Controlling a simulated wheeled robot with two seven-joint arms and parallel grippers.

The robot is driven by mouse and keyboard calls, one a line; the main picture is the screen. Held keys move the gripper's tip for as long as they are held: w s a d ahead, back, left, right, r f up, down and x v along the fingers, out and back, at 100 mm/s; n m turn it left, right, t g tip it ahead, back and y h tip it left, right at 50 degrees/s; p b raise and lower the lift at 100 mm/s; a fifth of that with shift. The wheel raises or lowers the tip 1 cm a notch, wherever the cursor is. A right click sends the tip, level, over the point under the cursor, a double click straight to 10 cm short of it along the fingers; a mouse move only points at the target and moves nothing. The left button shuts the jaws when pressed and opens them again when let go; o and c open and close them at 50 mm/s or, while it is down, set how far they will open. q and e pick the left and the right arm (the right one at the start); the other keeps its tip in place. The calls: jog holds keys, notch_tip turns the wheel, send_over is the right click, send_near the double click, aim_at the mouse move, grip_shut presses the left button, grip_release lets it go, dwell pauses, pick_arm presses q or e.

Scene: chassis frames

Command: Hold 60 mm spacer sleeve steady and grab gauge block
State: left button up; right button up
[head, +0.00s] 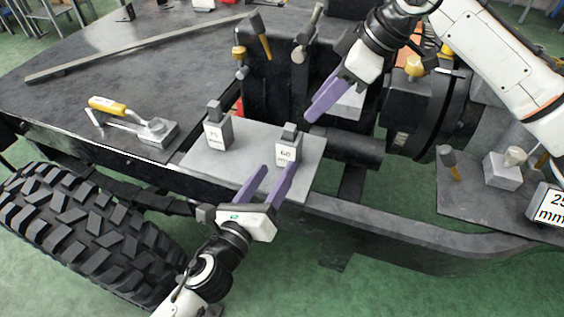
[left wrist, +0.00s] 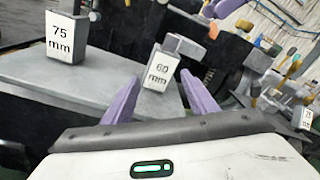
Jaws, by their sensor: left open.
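The 60 mm spacer sleeve (head: 287,151) is a grey block with a white "60 mm" label, upright on a grey plate (head: 240,165). It also shows in the left wrist view (left wrist: 158,72). A darker grey piece (head: 290,131) stands up from its top; I cannot tell whether this is the gauge block. My left gripper (head: 279,166) is open and empty, with its purple fingers pointing at the sleeve from the near side. In the left wrist view, the sleeve appears between the fingertips. My right gripper (head: 312,112) is above and right of the sleeve, apart from it; its finger gap is unclear.
A similar 75 mm block (left wrist: 62,38) stands left on the plate. A yellow-handled tool (head: 107,106) and a grey block lie farther left. A dark cylinder (head: 350,149) is right of the plate. A large tyre (head: 85,235) is at lower left.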

aim_at(297, 133)
pick_arm(q)
jog(key=shift+w+d+r+m+y, duration=0.25)
jog(key=shift+w+d+m, duration=0.25)
jog(key=shift+m, duration=0.6)
jog(key=m, duration=0.1)
jog(key=w+d+r+m+t, duration=0.1)
jog(key=shift+w+m+y, duration=0.15)
jog(key=shift+m+y, duration=0.1)
jog(key=shift+m, duration=0.15)
jog(key=x, duration=1)
jog(key=shift+f, duration=0.1)
jog(key=shift+c, duration=0.3)
jog(key=c, duration=1)
